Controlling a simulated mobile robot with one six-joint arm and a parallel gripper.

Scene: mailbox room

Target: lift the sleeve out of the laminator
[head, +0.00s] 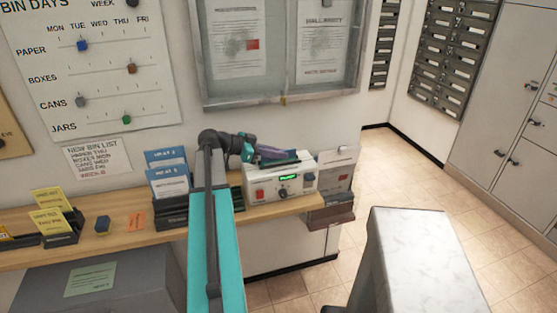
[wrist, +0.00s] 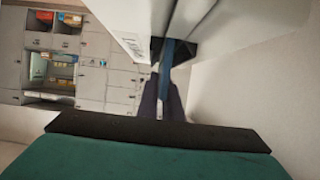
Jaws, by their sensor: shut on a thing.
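The laminator (head: 284,182) is a white box with a green-lit display, a red button and a black knob, standing at the right end of the wooden shelf. My gripper (head: 280,153) reaches over its top from the left, its purple fingers close above the dark top. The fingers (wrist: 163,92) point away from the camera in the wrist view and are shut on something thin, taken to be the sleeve. A narrow blue strip (wrist: 167,58) shows beyond the fingertips. The sleeve is mostly hidden, and I cannot tell how much of it is inside the laminator.
A leaflet holder (head: 170,180) with blue cards stands left of the laminator on the shelf (head: 125,212). A brochure rack (head: 338,172) hangs just right of it. A glazed notice board (head: 280,50) is on the wall above. A pale block (head: 420,260) stands at front right.

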